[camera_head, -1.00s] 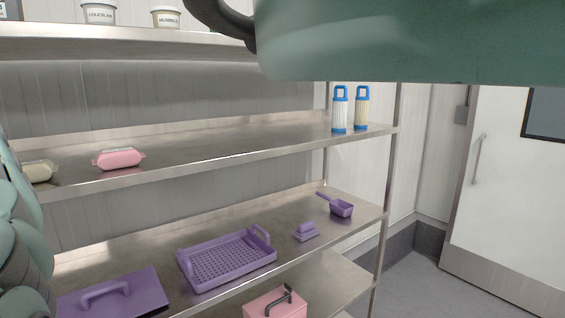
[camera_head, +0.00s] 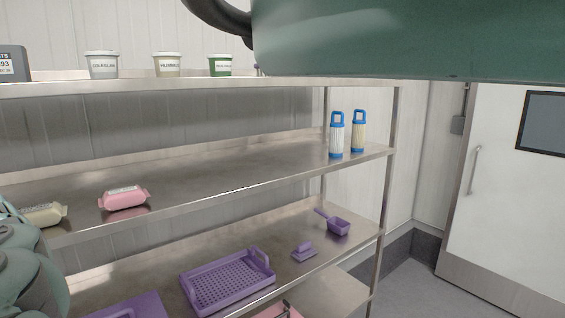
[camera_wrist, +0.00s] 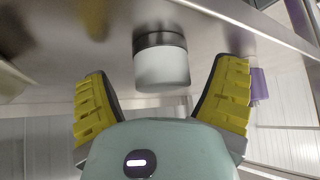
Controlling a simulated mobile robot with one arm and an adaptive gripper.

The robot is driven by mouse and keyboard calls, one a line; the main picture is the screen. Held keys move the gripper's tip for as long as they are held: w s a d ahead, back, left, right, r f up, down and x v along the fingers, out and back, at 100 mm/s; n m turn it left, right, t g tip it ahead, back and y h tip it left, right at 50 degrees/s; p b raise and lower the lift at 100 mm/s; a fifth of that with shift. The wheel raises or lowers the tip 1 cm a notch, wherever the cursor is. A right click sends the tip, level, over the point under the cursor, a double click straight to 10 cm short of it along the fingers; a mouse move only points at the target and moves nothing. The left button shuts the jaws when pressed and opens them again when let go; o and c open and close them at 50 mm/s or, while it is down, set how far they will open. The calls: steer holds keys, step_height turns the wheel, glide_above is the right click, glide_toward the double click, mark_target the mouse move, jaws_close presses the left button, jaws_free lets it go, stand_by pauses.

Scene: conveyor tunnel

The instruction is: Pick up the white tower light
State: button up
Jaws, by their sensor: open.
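In the wrist view, a short white cylinder with a dark grey base band, which looks like the white tower light (camera_wrist: 162,68), stands against a metal shelf surface. The view appears upside down, with the shelf at the top. My gripper (camera_wrist: 166,76) is open, its yellow-padded fingers spread to either side of the light. There is a visible gap on both sides, and I see no contact. I cannot pick out the tower light or the gripper in the head view.
The middle shelf (camera_head: 240,175) holds a pink pack (camera_head: 124,199), a cream pack (camera_head: 45,215) and two blue-capped cylinders (camera_head: 337,135). Tubs (camera_head: 103,65) stand on the top shelf. A purple tray (camera_head: 228,282) and scoop (camera_head: 337,225) lie below. A door (camera_head: 505,190) is at right.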

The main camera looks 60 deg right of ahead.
steer(key=shift+w+a+f+p, duration=0.3)
steer(key=shift+f+p, duration=0.2)
steer(key=shift+d, duration=0.1)
steer(key=c, duration=1.3)
